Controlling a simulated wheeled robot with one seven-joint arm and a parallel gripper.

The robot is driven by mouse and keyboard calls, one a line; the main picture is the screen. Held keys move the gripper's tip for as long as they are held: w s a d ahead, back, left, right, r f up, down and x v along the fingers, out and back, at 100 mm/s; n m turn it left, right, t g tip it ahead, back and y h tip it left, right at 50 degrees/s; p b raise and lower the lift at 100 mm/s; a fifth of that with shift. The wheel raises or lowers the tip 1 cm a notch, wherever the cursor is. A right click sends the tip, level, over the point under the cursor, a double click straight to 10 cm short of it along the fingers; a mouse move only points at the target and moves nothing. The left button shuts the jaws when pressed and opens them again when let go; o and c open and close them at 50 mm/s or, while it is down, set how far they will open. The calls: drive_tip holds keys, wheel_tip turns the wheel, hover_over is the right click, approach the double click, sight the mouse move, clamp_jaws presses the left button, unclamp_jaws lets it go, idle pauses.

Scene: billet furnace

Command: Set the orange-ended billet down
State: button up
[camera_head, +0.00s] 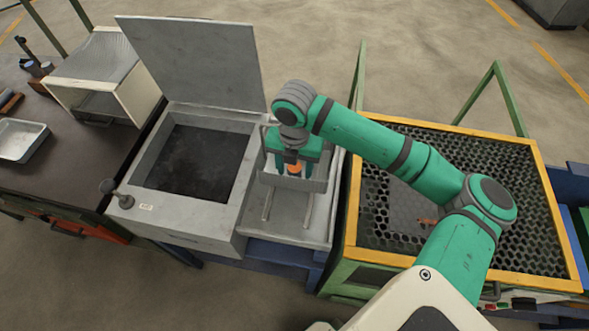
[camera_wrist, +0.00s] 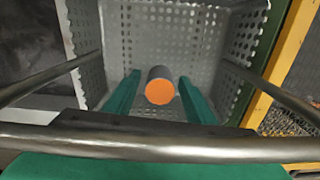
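The orange-ended billet (camera_wrist: 160,88) is a short dark cylinder with its orange end facing the wrist camera. It is within a perforated metal basket (camera_wrist: 118,60). My gripper (camera_wrist: 160,82) reaches down into the basket, with one green finger on each side of the billet. A narrow gap shows between the billet and each finger, so the gripper looks open around it. In the head view the orange end (camera_head: 294,168) shows just below my gripper (camera_head: 293,163). Whether the billet's lower end rests on the basket floor is hard to tell.
The open furnace box (camera_head: 160,207) with its raised lid (camera_head: 190,62) stands left of the basket. A yellow-rimmed mesh bin (camera_head: 470,133) stands right. A dark bench (camera_head: 70,165) with a metal tray (camera_head: 22,140) is at far left. Basket bars run close beside my gripper.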

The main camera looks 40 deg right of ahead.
wheel_tip(320, 180, up, 12)
drive_tip(key=shift+r, duration=0.15)
idle(0.6)
idle(0.5)
